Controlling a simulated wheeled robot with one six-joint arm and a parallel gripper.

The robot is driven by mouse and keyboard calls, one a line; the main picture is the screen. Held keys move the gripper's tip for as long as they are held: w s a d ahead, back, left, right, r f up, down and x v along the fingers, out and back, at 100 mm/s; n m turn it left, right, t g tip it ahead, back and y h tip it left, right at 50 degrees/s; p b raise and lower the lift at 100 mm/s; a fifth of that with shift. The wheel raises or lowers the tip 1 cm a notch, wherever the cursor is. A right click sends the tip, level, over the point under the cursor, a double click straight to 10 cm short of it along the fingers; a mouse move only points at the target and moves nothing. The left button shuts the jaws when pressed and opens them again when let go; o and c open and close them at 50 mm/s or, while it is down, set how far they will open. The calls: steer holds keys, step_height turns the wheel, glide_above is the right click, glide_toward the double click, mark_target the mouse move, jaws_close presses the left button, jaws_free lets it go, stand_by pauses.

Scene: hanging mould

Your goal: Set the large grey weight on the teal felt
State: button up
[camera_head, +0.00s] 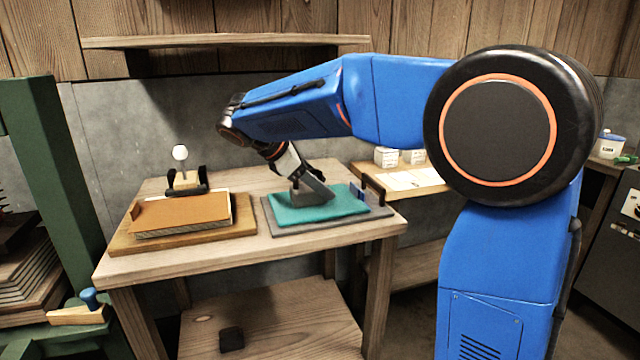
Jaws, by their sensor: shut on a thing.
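The teal felt (341,208) lies flat on a grey board at the right half of the wooden table. My gripper (316,190) reaches down over the felt, tilted, from the upper left. It is shut on the large grey weight (299,198), which is over the left-middle part of the felt. The weight's base is at or just above the felt; I cannot tell if it touches. My gripper hides part of the weight.
A brown book-like block (180,214) lies on a wooden board at the table's left. Behind it stands a small dark holder (187,186) with a white ball. A dark upright bracket (373,188) stands at the grey board's right end. A dark block (231,340) lies on the lower shelf.

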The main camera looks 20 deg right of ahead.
steer(key=shift+f, duration=0.1)
steer(key=o, duration=1.7)
steer(key=shift+c, duration=0.2)
steer(key=v, duration=1.2)
steer(key=s+d+f+m, duration=0.1)
steer(key=s+d, duration=0.1)
steer(key=s+d+f+m+y, duration=0.1)
steer(key=s+d, duration=0.1)
steer(key=d, duration=0.1)
steer(key=s+d+f+m+y, duration=0.1)
steer(key=s+d, duration=0.1)
steer(key=shift+s+d+f, duration=0.2)
steer(key=shift+s, duration=0.2)
steer(key=s+d+f+m+t+y, duration=0.1)
steer(key=s+d+f+m+y, duration=0.2)
steer(key=s+f+m, duration=0.4)
steer(key=s+d+f+m+t+y, duration=0.2)
steer(key=s+f+m, duration=0.5)
steer(key=s+f, duration=0.6)
steer(key=s+d+y, duration=0.1)
steer(key=s+y, duration=0.1)
steer(key=s, duration=0.2)
steer(key=shift+f, duration=0.2)
